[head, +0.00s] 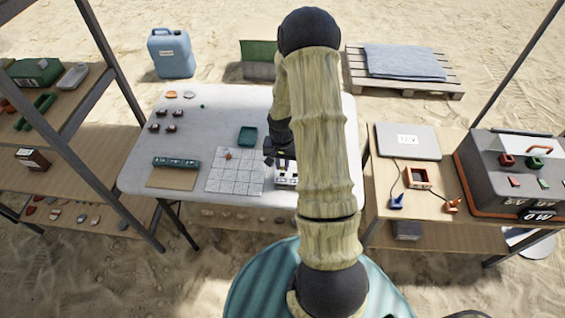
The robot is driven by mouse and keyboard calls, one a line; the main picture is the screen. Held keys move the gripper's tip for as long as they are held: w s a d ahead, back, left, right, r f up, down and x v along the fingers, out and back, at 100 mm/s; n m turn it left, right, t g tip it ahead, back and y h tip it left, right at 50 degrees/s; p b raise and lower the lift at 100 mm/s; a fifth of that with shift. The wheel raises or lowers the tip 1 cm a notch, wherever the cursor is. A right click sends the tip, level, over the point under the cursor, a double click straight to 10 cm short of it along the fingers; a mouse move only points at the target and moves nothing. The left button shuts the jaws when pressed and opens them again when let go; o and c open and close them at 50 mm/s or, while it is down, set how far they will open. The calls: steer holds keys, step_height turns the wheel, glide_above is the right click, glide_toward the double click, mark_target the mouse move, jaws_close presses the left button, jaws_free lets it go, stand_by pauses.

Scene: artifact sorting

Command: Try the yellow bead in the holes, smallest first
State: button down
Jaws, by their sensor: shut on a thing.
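My gripper (277,160) is over the white table, at the left edge of a white block (287,181) with dark marks that look like holes. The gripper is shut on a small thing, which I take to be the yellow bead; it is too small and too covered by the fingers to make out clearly. My arm hides the right side of the block. I cannot tell whether the held thing touches the block, or how the hole sizes run.
A gridded white sheet (232,178) with a small orange piece (228,155) lies left of the block. A teal tray (247,136) stands behind. A green rack (175,163) and several small brown pieces are further left. The table's (215,115) back middle is mostly clear.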

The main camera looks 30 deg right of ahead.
mark_target(282, 167)
steer(key=shift+f+b, duration=0.6)
steer(key=shift+f, duration=0.45)
steer(key=shift+f, duration=0.15)
stand_by(1.1)
steer(key=c, duration=0.9)
jaws_free()
steer(key=shift+c, duration=0.2)
steer(key=shift+r+p, duration=2.4)
steer(key=shift+r, duration=0.65)
